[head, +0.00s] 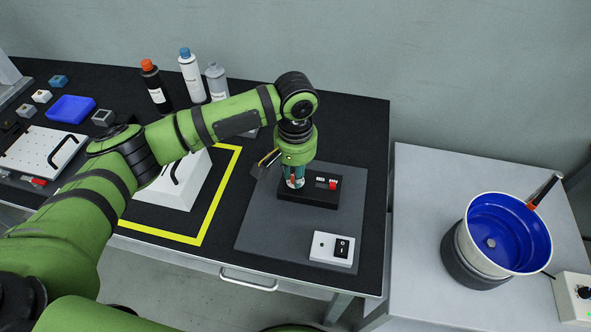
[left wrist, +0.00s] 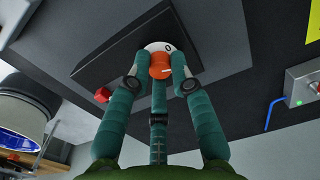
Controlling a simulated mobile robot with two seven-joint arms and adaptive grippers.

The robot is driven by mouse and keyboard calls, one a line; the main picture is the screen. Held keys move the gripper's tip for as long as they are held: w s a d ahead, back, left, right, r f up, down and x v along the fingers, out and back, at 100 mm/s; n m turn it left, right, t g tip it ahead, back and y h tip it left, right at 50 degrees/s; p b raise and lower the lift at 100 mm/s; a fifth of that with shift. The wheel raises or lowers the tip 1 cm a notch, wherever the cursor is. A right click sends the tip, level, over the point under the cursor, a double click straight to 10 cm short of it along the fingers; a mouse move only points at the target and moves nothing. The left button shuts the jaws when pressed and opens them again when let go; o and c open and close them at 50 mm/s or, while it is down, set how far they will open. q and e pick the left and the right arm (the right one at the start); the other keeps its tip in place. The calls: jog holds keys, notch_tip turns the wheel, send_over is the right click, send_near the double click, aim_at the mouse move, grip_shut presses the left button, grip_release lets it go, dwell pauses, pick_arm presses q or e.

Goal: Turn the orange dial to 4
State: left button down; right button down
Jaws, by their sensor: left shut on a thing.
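The orange dial (left wrist: 161,66) shows in the left wrist view between my left gripper's fingertips, on a white disc (left wrist: 160,48) with a "0" visible at its edge. The rest of the disc's markings are hidden by the fingers. The dial is set in a dark box (head: 307,194) on a grey mat. My left gripper (left wrist: 158,78) points down at the box and is shut on the dial, with green fingers on both sides of it. In the head view the gripper (head: 294,180) covers the dial. My right gripper is not in view.
A red part (head: 333,184) sits on the box. A white switch box (head: 332,248) stands in front. A white block (head: 174,182) inside a yellow outline lies to the left. Bottles (head: 190,78) stand behind my arm. A blue pan (head: 509,234) is on the right table.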

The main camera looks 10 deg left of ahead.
pick_arm(q)
jog(key=m+p, duration=0.2)
jog(key=p, duration=0.1)
jog(key=m+p, duration=0.3)
jog(key=shift+s+r+p, duration=0.1)
jog(key=shift+r+p, duration=0.1)
jog(key=shift+p, duration=0.15)
jog(key=m+p, duration=0.2)
jog(key=shift+m, duration=0.4)
jog(key=m+p, duration=0.2)
jog(key=m, duration=0.1)
jog(key=shift+f+m, duration=0.15)
jog(key=shift+m, duration=0.15)
jog(key=m+p, duration=0.1)
jog(key=m, duration=0.2)
jog(key=shift+m, duration=0.4)
jog(key=m+p, duration=0.1)
jog(key=m, duration=0.3)
jog(key=shift+f, duration=0.1)
jog(key=m, duration=0.5)
jog(key=shift+m, duration=2)
